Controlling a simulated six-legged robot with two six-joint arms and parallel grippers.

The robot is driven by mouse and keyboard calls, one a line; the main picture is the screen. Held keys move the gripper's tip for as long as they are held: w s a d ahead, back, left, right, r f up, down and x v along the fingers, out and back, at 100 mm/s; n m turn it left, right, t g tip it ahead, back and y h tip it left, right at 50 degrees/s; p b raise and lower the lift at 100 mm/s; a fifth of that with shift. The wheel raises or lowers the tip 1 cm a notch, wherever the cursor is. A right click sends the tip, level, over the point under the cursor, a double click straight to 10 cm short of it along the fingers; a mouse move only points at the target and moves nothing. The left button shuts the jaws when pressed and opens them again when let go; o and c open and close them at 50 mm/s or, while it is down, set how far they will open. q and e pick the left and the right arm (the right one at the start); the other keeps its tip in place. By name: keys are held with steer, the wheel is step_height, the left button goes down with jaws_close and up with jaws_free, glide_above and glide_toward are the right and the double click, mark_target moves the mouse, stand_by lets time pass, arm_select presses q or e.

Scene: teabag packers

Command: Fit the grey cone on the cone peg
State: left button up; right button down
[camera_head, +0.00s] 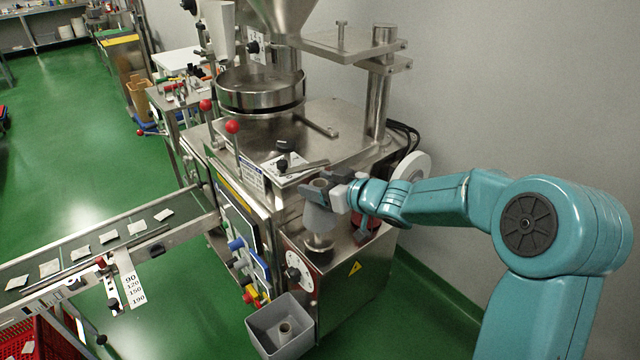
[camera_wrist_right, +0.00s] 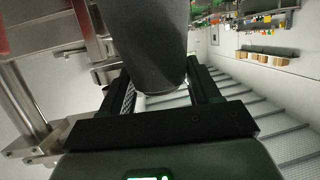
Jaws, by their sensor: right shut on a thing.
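The grey cone (camera_head: 319,219) is upright in my right gripper (camera_head: 327,192), at the front corner of the steel machine. The fingers close around its upper part. In the right wrist view the cone (camera_wrist_right: 150,45) fills the space between the two dark fingers of the right gripper (camera_wrist_right: 163,88). Directly below the cone in the head view is a round metal piece (camera_head: 319,243) on the machine, seemingly the base of the cone peg. The peg itself is hidden, and I cannot tell whether the cone is around it or just above it. My left gripper is out of view.
The steel packing machine (camera_head: 345,265) has a dial (camera_head: 297,272) just below the cone. A grey bin (camera_head: 262,326) with a round piece inside stands at its front. A white reel (camera_head: 413,168) is behind my right arm. A conveyor (camera_head: 105,240) with several teabags is at left.

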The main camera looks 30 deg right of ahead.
steer(key=shift+f+b, duration=1.95)
steer(key=shift+f, duration=0.6)
steer(key=shift+c, duration=0.8)
jaws_free()
steer(key=p+v, duration=0.1)
steer(key=v, duration=1.5)
steer(key=shift+s, duration=0.2)
